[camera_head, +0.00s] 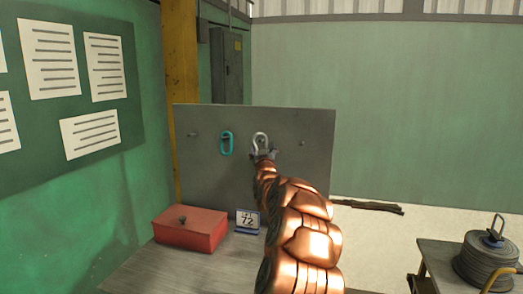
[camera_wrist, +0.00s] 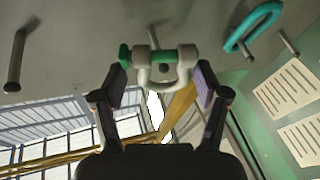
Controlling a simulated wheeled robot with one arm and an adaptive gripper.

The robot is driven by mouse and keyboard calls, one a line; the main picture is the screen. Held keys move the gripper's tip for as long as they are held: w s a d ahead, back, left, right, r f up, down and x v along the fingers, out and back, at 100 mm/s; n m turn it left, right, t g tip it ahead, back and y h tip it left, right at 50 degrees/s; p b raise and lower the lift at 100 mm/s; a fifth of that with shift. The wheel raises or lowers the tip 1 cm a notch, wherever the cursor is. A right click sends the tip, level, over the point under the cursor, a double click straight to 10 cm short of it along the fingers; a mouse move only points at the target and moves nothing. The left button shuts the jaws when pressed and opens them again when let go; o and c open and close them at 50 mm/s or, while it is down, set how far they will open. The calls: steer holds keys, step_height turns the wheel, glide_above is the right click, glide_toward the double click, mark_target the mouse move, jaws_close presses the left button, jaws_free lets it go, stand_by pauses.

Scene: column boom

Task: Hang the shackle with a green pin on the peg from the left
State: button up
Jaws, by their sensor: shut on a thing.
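The shackle (camera_wrist: 163,79) is pale grey with a green pin end (camera_wrist: 124,54). My gripper (camera_wrist: 162,73) is shut on it, with a finger at each side of the pin. In the head view the shackle (camera_head: 261,139) is held bow upward in front of the grey panel (camera_head: 285,120). Several pegs stick out of the panel: a left peg (camera_head: 193,134), one holding a teal oval link, and a right peg (camera_head: 302,142). In the wrist view a peg (camera_wrist: 154,36) shows just behind the shackle. I cannot tell whether it passes through the bow.
The teal link (camera_head: 227,143) hangs left of the shackle, close by. A cart with a round grey stack (camera_head: 486,262) is at right.

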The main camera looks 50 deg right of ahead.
steer(key=shift+w+d+p, duration=0.35)
steer(key=shift+d+p, duration=0.3)
steer(key=shift+d, duration=0.1)
steer(key=shift+w+d+f, duration=0.35)
steer(key=shift+d+f, duration=0.1)
steer(key=shift+d, duration=0.25)
steer(key=shift+w+d+f, duration=0.35)
steer(key=shift+d+f, duration=0.05)
steer(key=shift+d, duration=0.25)
steer(key=o, duration=1.4)
